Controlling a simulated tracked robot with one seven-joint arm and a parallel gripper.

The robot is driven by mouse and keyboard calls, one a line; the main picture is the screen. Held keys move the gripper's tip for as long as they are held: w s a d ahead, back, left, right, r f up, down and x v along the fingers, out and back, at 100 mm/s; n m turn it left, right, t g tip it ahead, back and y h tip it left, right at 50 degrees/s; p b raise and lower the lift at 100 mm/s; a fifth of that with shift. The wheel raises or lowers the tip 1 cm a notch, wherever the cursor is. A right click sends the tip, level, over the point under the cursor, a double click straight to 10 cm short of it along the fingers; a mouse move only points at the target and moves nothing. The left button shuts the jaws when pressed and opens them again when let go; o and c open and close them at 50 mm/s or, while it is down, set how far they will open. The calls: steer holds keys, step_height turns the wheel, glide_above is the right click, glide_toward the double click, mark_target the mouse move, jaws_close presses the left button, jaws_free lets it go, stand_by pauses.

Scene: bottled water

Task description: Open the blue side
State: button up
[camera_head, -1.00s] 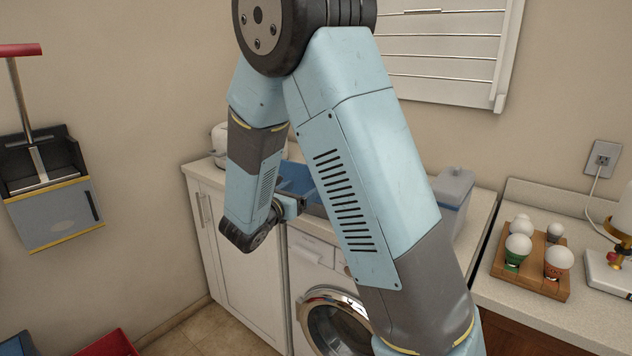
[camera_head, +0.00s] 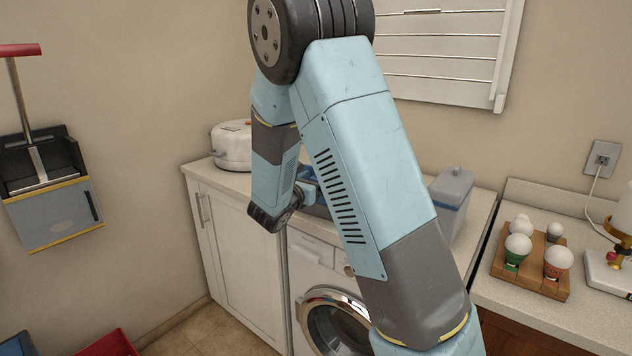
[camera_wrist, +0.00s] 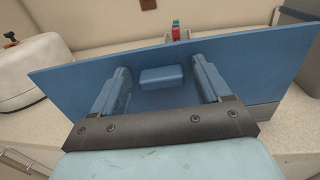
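The blue side (camera_wrist: 75,80) is a wide, tilted blue panel that fills the middle of the wrist view. A small blue block like a handle (camera_wrist: 165,76) stands out near its middle. My gripper (camera_wrist: 161,64) is open, with one blue finger on each side of the block and visible gaps between. I cannot tell whether the fingertips touch the panel. In the head view a bit of blue (camera_head: 308,172) shows on the counter behind my arm, which hides most of it and my gripper.
A white appliance (camera_head: 232,146) stands left on the counter (camera_head: 205,168), and a grey lidded container (camera_head: 452,190) at right. A washing machine (camera_head: 335,320) is below. A wooden tray (camera_head: 540,280) of bulbs sits on the right counter.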

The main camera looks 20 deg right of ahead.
jaws_close()
stand_by(0.5)
